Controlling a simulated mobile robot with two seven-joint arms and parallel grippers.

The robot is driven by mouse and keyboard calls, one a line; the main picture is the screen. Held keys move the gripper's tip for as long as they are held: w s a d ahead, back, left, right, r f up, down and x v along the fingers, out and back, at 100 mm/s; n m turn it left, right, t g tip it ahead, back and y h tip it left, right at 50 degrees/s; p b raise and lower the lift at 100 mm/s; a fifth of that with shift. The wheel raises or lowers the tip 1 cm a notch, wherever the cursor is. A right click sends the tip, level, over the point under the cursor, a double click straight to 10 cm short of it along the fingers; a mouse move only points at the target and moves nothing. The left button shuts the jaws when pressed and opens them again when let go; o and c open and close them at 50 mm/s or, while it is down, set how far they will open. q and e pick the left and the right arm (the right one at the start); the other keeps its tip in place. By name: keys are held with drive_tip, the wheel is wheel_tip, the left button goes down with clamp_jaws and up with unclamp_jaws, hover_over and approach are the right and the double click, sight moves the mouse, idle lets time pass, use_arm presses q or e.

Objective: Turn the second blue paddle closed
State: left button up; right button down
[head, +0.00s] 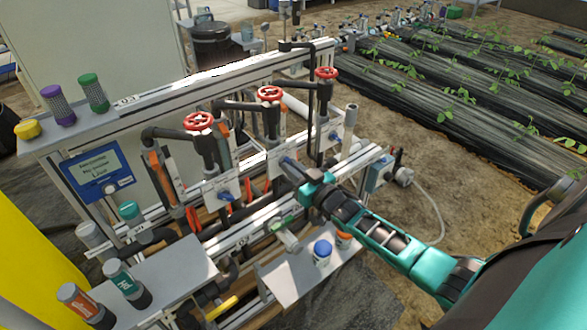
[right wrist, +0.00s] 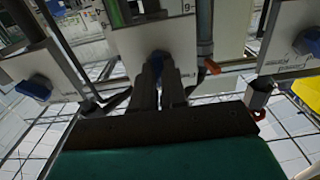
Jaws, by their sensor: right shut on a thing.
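Three white plates with blue paddles stand in a row on the skid. The middle plate (right wrist: 125,45) carries the second blue paddle (right wrist: 160,62). My right gripper (right wrist: 160,75) is shut on this paddle, and its fingers hide most of it, so I cannot tell its exact angle. In the head view my right gripper (head: 285,163) reaches in from the right to the middle plate. The other paddles show free at the left (right wrist: 35,87) and right (right wrist: 308,42) of the right wrist view. My left gripper is not in view.
Red handwheels (head: 198,121) top the pipes behind the plates. A grey shelf (head: 165,270) with capped bottles is at the front left. A small tray (head: 290,280) holds a blue-topped jar (head: 322,252) below my right arm. Soil and plant beds lie at the right.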

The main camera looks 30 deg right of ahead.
drive_tip(key=c, duration=1.2)
unclamp_jaws()
drive_tip(key=shift+o, duration=0.2)
drive_tip(key=shift+s, duration=0.1)
use_arm(q)
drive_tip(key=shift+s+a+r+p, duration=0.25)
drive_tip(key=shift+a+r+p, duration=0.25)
drive_tip(key=shift+p, duration=0.65)
use_arm(e)
drive_tip(key=s+d, duration=0.1)
drive_tip(key=s, duration=1.1)
drive_tip(key=shift+s, duration=0.35)
use_arm(q)
drive_tip(key=p, duration=0.1)
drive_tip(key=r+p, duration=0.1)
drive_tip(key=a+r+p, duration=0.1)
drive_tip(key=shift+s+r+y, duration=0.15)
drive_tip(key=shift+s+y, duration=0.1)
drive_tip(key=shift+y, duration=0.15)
use_arm(e)
drive_tip(key=s+a+g, duration=0.3)
drive_tip(key=s+a, duration=0.2)
drive_tip(key=a, duration=0.4)
drive_tip(key=s+a+n+g+y, duration=0.1)
drive_tip(key=s+a+g, duration=0.3)
drive_tip(key=a, duration=0.5)
drive_tip(key=shift+s+f+n, duration=0.3)
drive_tip(key=shift+s+f, duration=0.15)
drive_tip(key=shift+s, duration=0.35)
